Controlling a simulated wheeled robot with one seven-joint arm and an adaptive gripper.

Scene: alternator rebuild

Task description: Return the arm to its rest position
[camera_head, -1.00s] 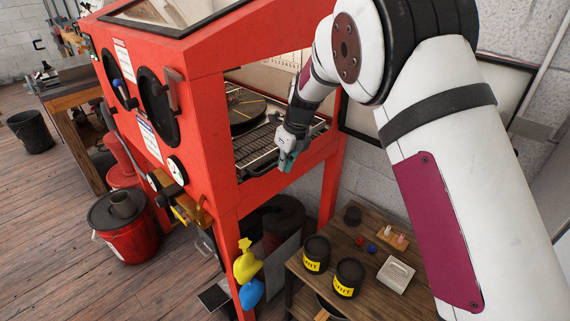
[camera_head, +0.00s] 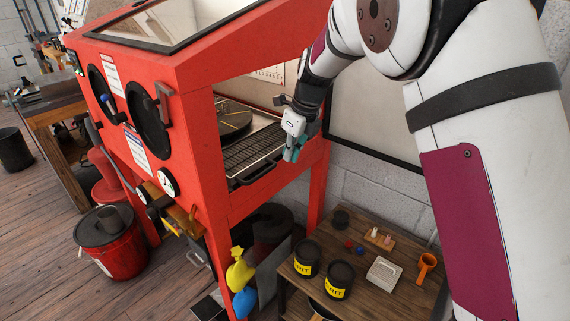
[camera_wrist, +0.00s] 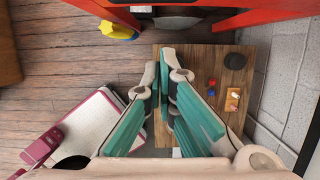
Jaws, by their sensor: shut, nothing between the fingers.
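My gripper (camera_head: 291,152) hangs just in front of the open side of the red blasting cabinet (camera_head: 218,150), above and behind the small wooden table. Its teal fingers point down. In the wrist view my gripper (camera_wrist: 164,78) has its fingertips together with nothing between them. My white arm with maroon panels fills the right side of the head view.
The cabinet's opening shows a grate (camera_head: 255,150) and a round turntable (camera_head: 232,120). The wooden table (camera_head: 350,245) holds two dark grit cans (camera_head: 338,280), a white tray (camera_head: 384,272), an orange scoop (camera_head: 426,268) and small parts. A red bucket (camera_head: 115,255) stands on the floor.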

